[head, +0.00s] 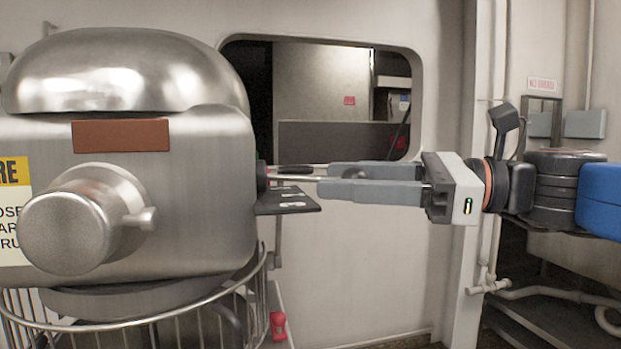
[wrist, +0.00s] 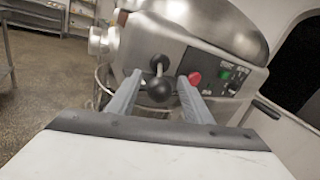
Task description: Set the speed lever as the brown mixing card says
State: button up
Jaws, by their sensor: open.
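The steel mixer (head: 200,170) fills the left of the head view. A brown rectangle (head: 120,135) is on its front, with no readable writing. A thin metal speed lever (head: 295,178) sticks out from the mixer's right side, above a dark plate (head: 287,201) with white numerals, partly readable. In the wrist view the lever ends in a black ball knob (wrist: 159,90). My gripper (head: 322,180) is open, its fingers pointing at the mixer. In the wrist view my gripper (wrist: 160,82) has one finger on each side of the knob; whether either touches it is unclear.
A red button (wrist: 195,78) and a green button (wrist: 226,75) sit on the mixer's panel, close to one finger. A black handle (wrist: 266,108) sticks out farther right. A wire guard (head: 240,300) is below the mixer head. A window opening (head: 335,100) is behind.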

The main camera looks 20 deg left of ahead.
aim_at(310, 179)
jog(key=shift+s+a, duration=0.15)
jog(key=shift+a, duration=2.35)
grip_shut()
